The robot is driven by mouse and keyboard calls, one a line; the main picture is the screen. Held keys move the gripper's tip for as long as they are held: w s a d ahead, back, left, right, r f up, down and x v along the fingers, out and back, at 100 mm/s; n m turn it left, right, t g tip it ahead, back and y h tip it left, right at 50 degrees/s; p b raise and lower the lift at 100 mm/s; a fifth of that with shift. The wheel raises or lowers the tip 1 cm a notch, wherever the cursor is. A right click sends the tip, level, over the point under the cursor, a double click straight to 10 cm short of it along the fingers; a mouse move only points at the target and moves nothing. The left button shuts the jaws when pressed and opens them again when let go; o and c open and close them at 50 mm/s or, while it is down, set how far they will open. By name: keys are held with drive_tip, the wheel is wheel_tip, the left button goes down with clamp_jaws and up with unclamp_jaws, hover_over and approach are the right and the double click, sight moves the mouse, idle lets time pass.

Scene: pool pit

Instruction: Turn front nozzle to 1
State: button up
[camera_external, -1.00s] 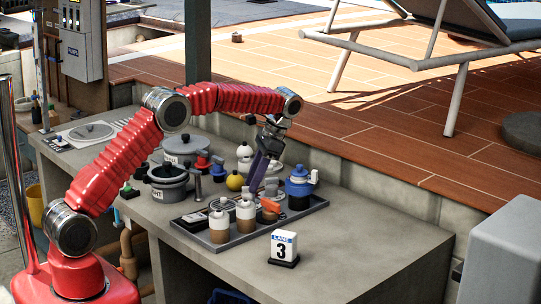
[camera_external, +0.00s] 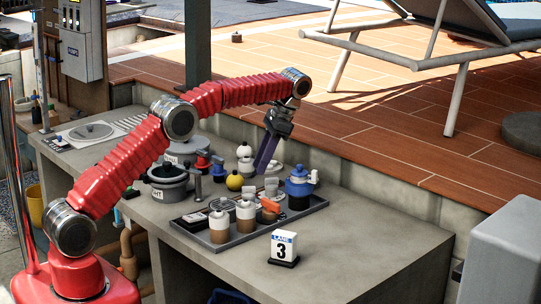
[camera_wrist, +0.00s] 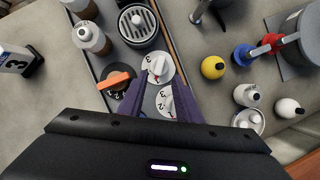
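Two white numbered dials sit on the grey tray: one (camera_wrist: 159,67) farther up the wrist view, the other (camera_wrist: 168,101) closer to my gripper body. Their small grey and white tops show in the external view (camera_external: 271,185). The numerals are too small to read surely, and I cannot tell which dial is the front nozzle. An orange-handled numbered knob (camera_wrist: 115,81) sits beside them. My gripper (camera_external: 262,168) points down above the tray, its purple fingers apart and empty. In the wrist view, the gripper fingers (camera_wrist: 160,85) frame the dials from above.
The tray (camera_external: 222,250) also holds brown-and-white bottles (camera_external: 219,226) and a blue pump (camera_external: 299,188). A yellow ball (camera_external: 235,181) and a grey pot (camera_external: 167,181) are nearby. The counter's right side is clear.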

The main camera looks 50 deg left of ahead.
wheel_tip(320, 180, up, 8)
drive_tip(key=f+m+t+h, duration=0.1)
drive_tip(key=t+h, duration=0.1)
drive_tip(key=t, duration=0.2)
hover_over(248, 187)
drive_tip(key=shift+r, duration=0.25)
drive_tip(key=shift+f, duration=0.1)
idle(0.3)
wheel_tip(248, 187, down, 14)
drive_tip(key=shift+r, duration=0.2)
idle(0.5)
clamp_jaws()
idle(0.3)
